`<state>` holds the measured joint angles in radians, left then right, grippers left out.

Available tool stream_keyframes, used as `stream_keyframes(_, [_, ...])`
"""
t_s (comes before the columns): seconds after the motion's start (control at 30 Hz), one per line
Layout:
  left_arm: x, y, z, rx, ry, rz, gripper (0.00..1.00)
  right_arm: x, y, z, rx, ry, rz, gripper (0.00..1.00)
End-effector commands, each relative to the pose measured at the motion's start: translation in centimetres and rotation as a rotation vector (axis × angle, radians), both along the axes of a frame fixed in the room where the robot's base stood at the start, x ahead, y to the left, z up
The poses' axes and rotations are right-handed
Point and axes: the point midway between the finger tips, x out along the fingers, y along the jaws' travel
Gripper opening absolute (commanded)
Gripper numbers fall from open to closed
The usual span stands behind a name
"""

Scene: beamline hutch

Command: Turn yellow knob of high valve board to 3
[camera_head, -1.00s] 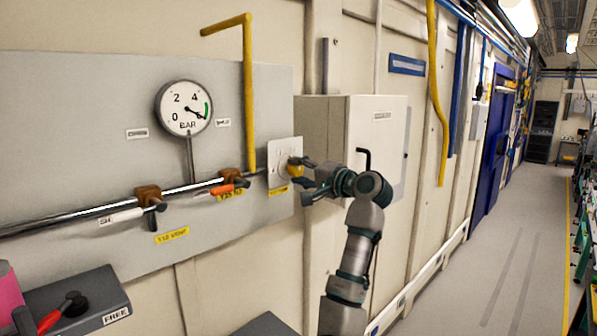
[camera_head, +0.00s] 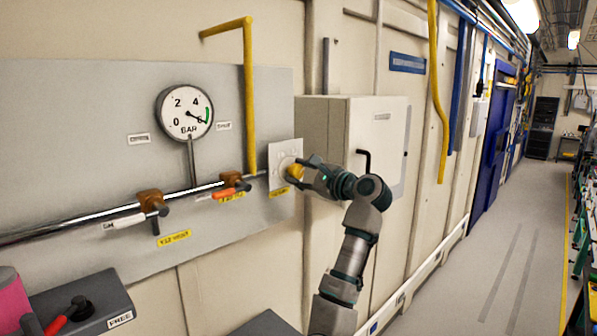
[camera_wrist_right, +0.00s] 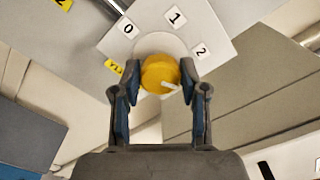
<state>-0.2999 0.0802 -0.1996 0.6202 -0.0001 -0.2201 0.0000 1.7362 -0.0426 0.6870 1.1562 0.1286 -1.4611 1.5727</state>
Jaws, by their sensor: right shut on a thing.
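The high valve board (camera_head: 110,90) is a grey panel on the left wall. The yellow knob (camera_head: 294,172) sits on a white dial plate (camera_head: 281,158) at its right edge. My right gripper (camera_head: 297,173) is at the knob. In the right wrist view the knob (camera_wrist_right: 156,72) is between the two fingertips of my right gripper (camera_wrist_right: 160,70), which is shut on it. The dial plate (camera_wrist_right: 145,25) shows 0, 1 and 2; no 3 is visible. The white pointer line (camera_wrist_right: 169,86) points towards the lower right, past the 2. My left gripper is not in view.
A gauge (camera_head: 185,111), a yellow pipe (camera_head: 249,95) and a steel pipe with an orange-handled valve (camera_head: 230,191) are left of the knob. A pale cabinet (camera_head: 330,128) stands right behind my right gripper. The aisle floor (camera_head: 490,255) is clear.

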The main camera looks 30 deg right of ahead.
Motion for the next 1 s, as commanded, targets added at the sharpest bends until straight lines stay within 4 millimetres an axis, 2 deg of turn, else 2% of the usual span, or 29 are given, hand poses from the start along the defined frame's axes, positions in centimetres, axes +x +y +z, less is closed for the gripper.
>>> stream_keyframes(0.5, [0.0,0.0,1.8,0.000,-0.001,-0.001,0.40,0.2,0.1,-0.5,0.419,0.160,0.003,0.09])
stream_keyframes(1.0, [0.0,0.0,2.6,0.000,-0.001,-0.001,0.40,0.2,0.1,-0.6,0.589,0.220,0.002,0.07])
